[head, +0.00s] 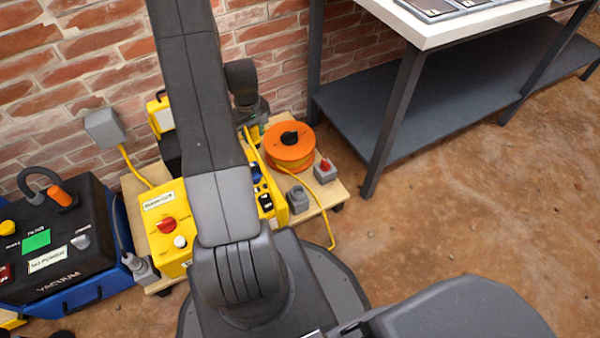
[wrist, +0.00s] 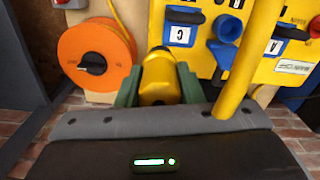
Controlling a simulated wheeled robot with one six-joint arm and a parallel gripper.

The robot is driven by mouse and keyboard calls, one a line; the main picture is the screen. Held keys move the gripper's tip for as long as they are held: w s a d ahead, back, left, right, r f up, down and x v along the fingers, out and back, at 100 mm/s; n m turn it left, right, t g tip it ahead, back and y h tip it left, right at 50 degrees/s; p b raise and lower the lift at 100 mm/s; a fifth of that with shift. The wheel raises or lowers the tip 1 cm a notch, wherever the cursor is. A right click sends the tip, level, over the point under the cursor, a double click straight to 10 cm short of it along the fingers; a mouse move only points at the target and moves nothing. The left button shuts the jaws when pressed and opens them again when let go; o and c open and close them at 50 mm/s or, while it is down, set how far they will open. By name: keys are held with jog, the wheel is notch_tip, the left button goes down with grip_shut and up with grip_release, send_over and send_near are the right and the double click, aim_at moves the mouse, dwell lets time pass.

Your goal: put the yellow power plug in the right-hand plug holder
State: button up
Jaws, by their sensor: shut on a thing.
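My gripper (wrist: 158,78) is shut on the yellow power plug (wrist: 158,70), with its green fingers on either side of it in the wrist view. The plug's thick yellow cable (wrist: 236,75) rises at the right of the gripper. In the head view my arm hides most of the gripper and plug near the wall. Two small grey plug holders stand on the wooden board beside the orange reel. The right-hand one (head: 325,174) has a red piece on top; the left one (head: 298,200) looks grey on top, and I cannot tell whether it is empty.
The orange cable reel (head: 290,147) is close to the gripper and also in the wrist view (wrist: 97,56). A yellow socket box (wrist: 275,50) with blue sockets is beside the plug. A black and blue vacuum (head: 65,245) stands left. A workbench (head: 445,30) stands right, with open floor before it.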

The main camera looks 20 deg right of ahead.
jog(key=s+d+f+n+b, duration=0.2)
jog(key=s+d+f+n, duration=0.1)
jog(key=s+d+f, duration=0.7)
jog(key=shift+s+a+f+b, duration=0.1)
jog(key=shift+s+f+b, duration=0.1)
jog(key=shift+f+b, duration=0.85)
jog(key=shift+s+a+f+b, duration=0.1)
jog(key=shift+s+f+b, duration=0.3)
jog(key=shift+f, duration=1.15)
jog(key=shift+s+a+f+b, duration=0.1)
jog(key=shift+f+b, duration=0.8)
jog(key=shift+f, duration=0.4)
jog(key=shift+f+b, duration=0.3)
jog(key=shift+b, duration=0.05)
jog(key=shift+f+b, duration=0.3)
jog(key=shift+f, duration=0.05)
jog(key=o, duration=1.6)
